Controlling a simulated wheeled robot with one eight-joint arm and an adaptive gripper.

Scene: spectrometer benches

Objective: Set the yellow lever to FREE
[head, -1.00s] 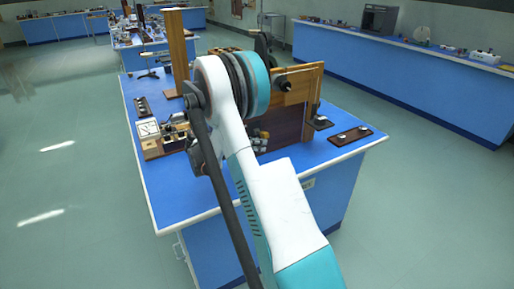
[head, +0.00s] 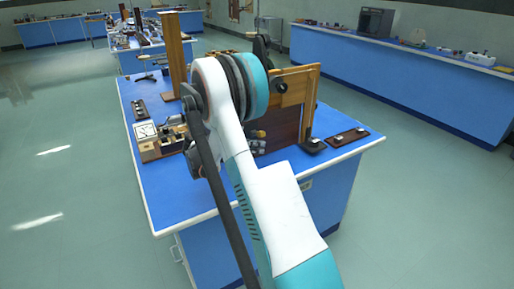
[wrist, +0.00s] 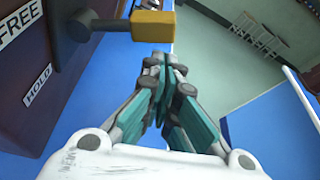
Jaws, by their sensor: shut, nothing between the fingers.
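The yellow lever's block (wrist: 153,30) shows at the top of the wrist view, on a dark arm with a round dark end at its left. A FREE label (wrist: 20,24) and a HOLD label (wrist: 38,85) are on the dark brown panel (wrist: 75,60) at the left. The lever block is nearer the FREE label's height in the picture. My gripper (wrist: 165,62) is shut and empty. Its fingertips are just below the yellow block in the picture; I cannot tell whether they touch it. In the head view my arm hides the gripper and part of the apparatus.
The wooden apparatus (head: 300,85) stands on a blue bench (head: 185,205). A white-faced meter (head: 145,129) sits at its left and a dark board (head: 347,137) at its right. Open floor surrounds the bench; another blue bench (head: 420,75) runs along the right wall.

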